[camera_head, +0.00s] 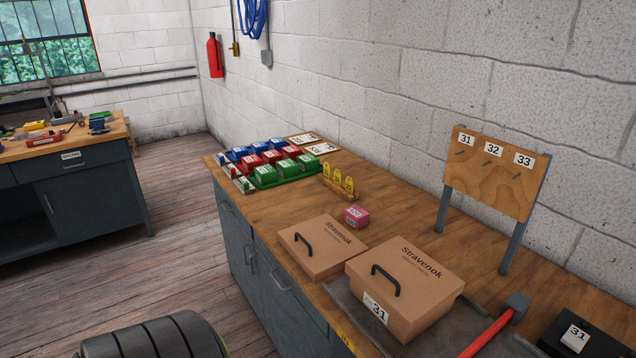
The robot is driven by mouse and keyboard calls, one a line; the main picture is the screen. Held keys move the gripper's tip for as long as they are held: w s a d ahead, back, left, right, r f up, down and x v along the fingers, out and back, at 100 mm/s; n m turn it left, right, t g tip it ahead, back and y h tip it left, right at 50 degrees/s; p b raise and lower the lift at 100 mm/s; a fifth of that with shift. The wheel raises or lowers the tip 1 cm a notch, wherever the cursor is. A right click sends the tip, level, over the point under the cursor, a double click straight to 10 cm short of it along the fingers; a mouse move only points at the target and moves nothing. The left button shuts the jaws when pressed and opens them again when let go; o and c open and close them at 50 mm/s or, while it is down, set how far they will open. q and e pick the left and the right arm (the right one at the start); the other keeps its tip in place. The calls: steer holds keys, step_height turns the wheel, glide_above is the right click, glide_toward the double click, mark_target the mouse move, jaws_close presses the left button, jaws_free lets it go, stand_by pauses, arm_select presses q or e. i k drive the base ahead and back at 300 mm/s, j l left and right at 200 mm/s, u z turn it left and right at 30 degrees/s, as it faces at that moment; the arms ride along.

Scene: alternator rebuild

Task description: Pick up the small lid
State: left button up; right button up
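Two brown pieces marked "Stravenok" are on the wooden workbench, each with a black handle on top. The left one (332,262) is low and flat, like a lid lying on the bench top, and looks smaller. The right one (425,262) is a taller box with a lidded top and a "31" label on its front, standing on a dark grey mat (352,308). They sit close together. I cannot tell for certain which is the small lid.
A pink block (356,217) and a wooden stand with yellow pieces (340,181) are behind the flat piece. Green bins (287,172) are farther back. A numbered board (492,172) on posts, a red-handled tool (490,332) and a black box (585,335) are at right.

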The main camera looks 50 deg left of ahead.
mark_target(321, 246)
steer(key=u, duration=1.65)
steer(key=z, duration=2.3)
steer(key=u, duration=2.3)
